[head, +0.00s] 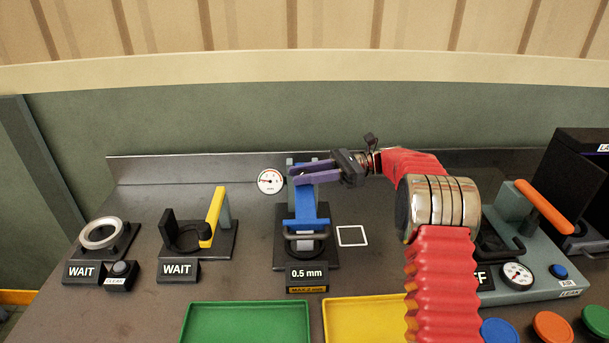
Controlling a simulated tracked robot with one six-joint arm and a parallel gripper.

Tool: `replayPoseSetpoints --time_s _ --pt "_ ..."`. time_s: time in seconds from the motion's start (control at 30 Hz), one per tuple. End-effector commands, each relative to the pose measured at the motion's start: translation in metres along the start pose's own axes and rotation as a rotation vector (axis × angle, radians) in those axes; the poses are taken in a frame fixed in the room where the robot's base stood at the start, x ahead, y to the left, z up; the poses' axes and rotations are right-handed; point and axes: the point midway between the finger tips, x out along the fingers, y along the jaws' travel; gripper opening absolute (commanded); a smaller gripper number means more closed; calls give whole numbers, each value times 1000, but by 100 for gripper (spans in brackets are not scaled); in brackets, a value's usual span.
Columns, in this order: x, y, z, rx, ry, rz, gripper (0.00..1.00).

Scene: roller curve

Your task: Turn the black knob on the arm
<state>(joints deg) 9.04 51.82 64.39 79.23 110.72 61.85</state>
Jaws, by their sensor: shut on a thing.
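My gripper (305,173) reaches in from the right on my red arm, at the top of the middle fixture. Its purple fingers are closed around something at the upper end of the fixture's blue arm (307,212). The black knob sits there, mostly hidden by the fingers, so its angle cannot be told. The fixture stands on a dark base with a black handle bar in front. Its display (307,273) reads 0.5 mm, above a label that reads MAX 2 mm. A round white dial gauge (271,181) is left of the fingers.
A ring fixture (102,235) and a yellow-lever fixture (215,217), both with WAIT signs, stand left. Green (245,308) and yellow (365,309) trays lie in front. A grey machine with an orange handle (544,208) stands right, partly behind my arm. A white square outline (352,236) is empty.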

Motion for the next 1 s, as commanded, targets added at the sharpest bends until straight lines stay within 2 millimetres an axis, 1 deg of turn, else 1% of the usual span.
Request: replayPoseSetpoints --time_s 0.3,0.67,0.7,0.93,1.0 --pt "0 -1 0 -1 -1 50 3" --pt "0 -1 1 -3 -1 53 3" --pt "0 -1 1 -3 -1 53 26" --pt "0 -1 1 -2 -1 54 42" --pt "0 0 0 -2 -1 55 44"
